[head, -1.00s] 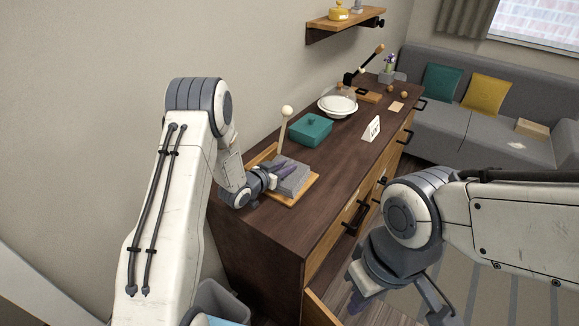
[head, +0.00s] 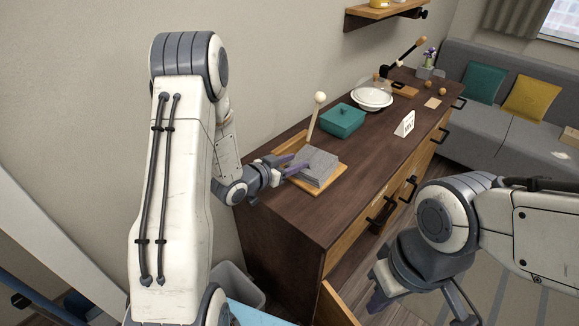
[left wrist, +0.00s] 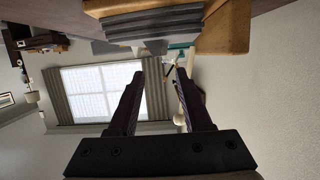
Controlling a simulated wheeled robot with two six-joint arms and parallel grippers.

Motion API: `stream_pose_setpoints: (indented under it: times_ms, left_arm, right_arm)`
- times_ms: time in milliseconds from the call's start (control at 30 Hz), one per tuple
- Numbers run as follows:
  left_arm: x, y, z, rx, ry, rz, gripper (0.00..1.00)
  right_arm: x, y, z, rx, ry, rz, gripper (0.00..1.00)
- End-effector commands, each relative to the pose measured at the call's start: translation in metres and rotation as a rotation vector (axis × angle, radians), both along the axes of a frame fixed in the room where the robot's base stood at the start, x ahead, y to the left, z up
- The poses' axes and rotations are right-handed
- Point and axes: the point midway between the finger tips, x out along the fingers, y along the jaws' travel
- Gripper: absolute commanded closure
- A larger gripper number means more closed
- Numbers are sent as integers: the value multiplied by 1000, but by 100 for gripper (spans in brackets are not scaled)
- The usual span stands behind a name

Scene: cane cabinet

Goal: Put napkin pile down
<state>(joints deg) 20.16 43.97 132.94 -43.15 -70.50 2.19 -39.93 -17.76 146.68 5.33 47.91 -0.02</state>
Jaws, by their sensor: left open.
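The napkin pile (head: 317,167), a stack of grey folded napkins, lies on a wooden tray (head: 329,187) with an upright pale-knobbed post, on the dark cabinet top. My left gripper (head: 288,168) is open at the pile's left side, its purple fingers pointing towards it. In the left wrist view, the open fingers (left wrist: 160,72) are empty and the napkin pile (left wrist: 150,24) lies beyond the tips, with the tray (left wrist: 228,25) beside it. My right gripper (head: 424,306) hangs open and empty in front of the cabinet, partly cut off below.
A teal lidded box (head: 343,120), a white dish with a clear cover (head: 372,97) and a small white sign (head: 404,124) stand farther along the cabinet (head: 300,220). A drawer (head: 335,305) is pulled out at the near front. A wall shelf (head: 385,14) is above.

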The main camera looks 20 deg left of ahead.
Motion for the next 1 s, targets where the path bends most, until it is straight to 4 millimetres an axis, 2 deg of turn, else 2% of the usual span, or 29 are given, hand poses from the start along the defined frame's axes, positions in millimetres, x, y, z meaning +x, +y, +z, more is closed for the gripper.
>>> stream_pose_setpoints:
  times_ms: [133, 367, 533, 667, 767, 867, 1000]
  left_arm:
    - [-14, 7, 5, 1, -1, 2, 51]
    - [-18, 4, 7, 16, 11, -4, 51]
    - [-17, -24, 11, 125, 113, -22, 51]
    - [-29, -55, 18, 242, 244, -26, 51]
    - [-49, -77, 26, 314, 349, -25, 51]
    - [-78, -98, 34, 369, 456, -26, 51]
    - [-134, -125, 47, 424, 614, -47, 51]
  right_arm:
    - [0, 0, -4, 0, 0, 0, 100]
    - [0, 0, -4, 0, 0, 0, 100]
    - [0, 0, -4, 0, 0, 0, 100]
    - [0, 0, -4, 0, 0, 0, 100]
    - [0, 0, -4, 0, 0, 0, 100]
    - [0, 0, -4, 0, 0, 0, 100]
    - [0, 0, -4, 0, 0, 0, 100]
